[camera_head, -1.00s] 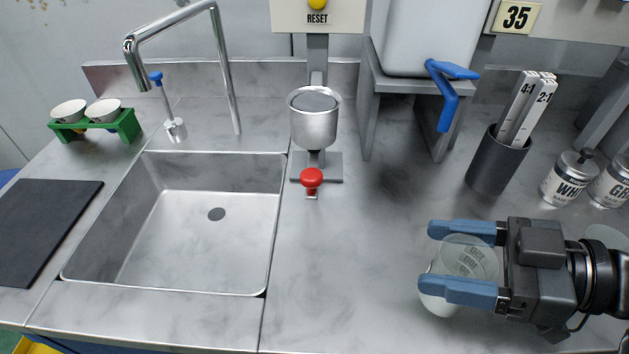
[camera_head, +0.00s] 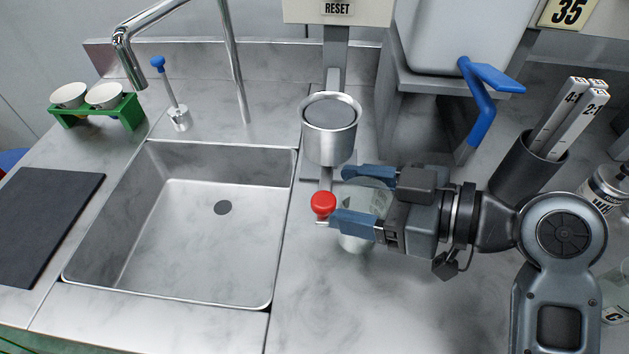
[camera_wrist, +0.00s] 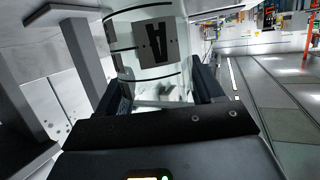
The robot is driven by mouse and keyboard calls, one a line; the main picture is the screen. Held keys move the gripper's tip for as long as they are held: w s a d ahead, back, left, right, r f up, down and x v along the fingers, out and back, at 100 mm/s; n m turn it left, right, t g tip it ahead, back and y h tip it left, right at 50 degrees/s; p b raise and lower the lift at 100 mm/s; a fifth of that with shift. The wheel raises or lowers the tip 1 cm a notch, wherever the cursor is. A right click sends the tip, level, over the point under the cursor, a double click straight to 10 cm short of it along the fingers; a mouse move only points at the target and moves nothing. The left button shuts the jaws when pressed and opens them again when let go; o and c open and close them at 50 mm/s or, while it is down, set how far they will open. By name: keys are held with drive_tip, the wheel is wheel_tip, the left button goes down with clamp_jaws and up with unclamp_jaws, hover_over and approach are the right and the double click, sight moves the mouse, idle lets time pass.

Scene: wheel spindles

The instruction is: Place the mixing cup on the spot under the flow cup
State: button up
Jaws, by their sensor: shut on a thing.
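The mixing cup (camera_head: 366,198) is a clear, whitish cup held between the blue fingers of my gripper (camera_head: 350,197). In the wrist view the cup (camera_wrist: 150,45) shows black marks and a dark label, and my gripper (camera_wrist: 155,85) has a finger on each side of it. The flow cup (camera_head: 330,130) is a silver metal cup on a stand, with a red knob (camera_head: 323,204) below and in front of it. My gripper is just right of the knob and lower right of the flow cup. The spot under the flow cup is mostly hidden.
A sink (camera_head: 180,225) lies to the left, with a tap (camera_head: 150,30) behind it. A stand with a white container (camera_head: 455,35) and blue lever (camera_head: 482,100) is behind my gripper. A dark holder (camera_head: 527,170) with sticks stands right. The front counter is clear.

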drive_tip(key=x, duration=0.3)
drive_tip(key=p+x, duration=0.1)
drive_tip(key=x, duration=0.1)
drive_tip(key=shift+a+r, duration=0.25)
drive_tip(key=shift+r, duration=0.05)
drive_tip(key=shift+f, duration=0.3)
drive_tip(key=shift+f, duration=0.1)
drive_tip(key=o, duration=1)
